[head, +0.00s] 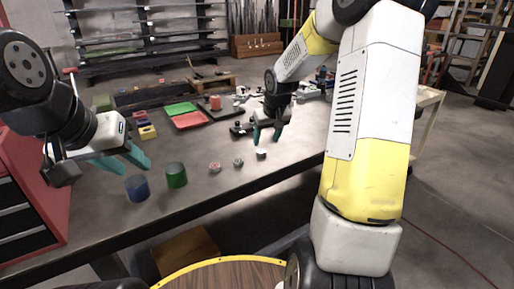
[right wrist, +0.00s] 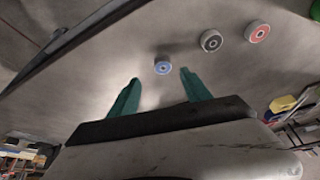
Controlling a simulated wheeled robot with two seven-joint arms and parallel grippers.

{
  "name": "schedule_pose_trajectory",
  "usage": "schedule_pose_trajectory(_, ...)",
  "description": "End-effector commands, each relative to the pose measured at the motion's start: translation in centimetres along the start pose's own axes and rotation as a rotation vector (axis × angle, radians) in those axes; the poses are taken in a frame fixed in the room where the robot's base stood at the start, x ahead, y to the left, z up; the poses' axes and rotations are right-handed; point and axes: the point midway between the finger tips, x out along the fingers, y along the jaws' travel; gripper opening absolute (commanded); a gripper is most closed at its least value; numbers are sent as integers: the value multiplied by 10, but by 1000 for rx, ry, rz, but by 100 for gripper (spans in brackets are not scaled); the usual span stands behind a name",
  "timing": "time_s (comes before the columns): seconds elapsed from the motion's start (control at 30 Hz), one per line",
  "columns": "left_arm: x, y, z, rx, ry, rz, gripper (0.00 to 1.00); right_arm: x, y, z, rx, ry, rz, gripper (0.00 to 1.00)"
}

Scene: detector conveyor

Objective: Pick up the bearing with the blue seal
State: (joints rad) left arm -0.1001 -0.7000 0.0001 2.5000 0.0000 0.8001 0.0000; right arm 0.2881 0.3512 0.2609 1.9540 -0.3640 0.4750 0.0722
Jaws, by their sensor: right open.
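The bearing with the blue seal (right wrist: 162,68) lies flat on the grey table in the right wrist view, just beyond and between my fingertips. In the head view the same bearing (head: 261,154) is small and pale, just below my right gripper (head: 267,141). The right gripper's teal fingers are open and empty; they also show in the right wrist view (right wrist: 159,76). My left gripper (head: 138,168) has its teal fingers apart, above the left part of the table, with nothing seen between them.
A dark-sealed bearing (right wrist: 211,41) and a red-sealed bearing (right wrist: 257,32) lie beside the blue one. A blue cylinder (head: 137,188) and a green cylinder (head: 176,175) stand near the front edge. Green (head: 180,108) and red (head: 191,120) trays lie farther back.

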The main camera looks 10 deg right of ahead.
Motion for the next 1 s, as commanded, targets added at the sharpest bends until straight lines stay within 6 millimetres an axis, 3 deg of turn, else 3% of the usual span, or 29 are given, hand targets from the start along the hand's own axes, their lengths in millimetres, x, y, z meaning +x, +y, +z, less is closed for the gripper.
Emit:
schedule_pose_trajectory(0.5,0,0,0,0,0,0,36,66,-5,0,-3,-1,-1,57)
schedule_pose_trajectory(0.8,0,0,0,0,0,0,36,70,-4,0,-1,0,0,57)
schedule_pose_trajectory(1.0,0,0,0,0,0,0,36,70,-4,0,-1,0,0,17)
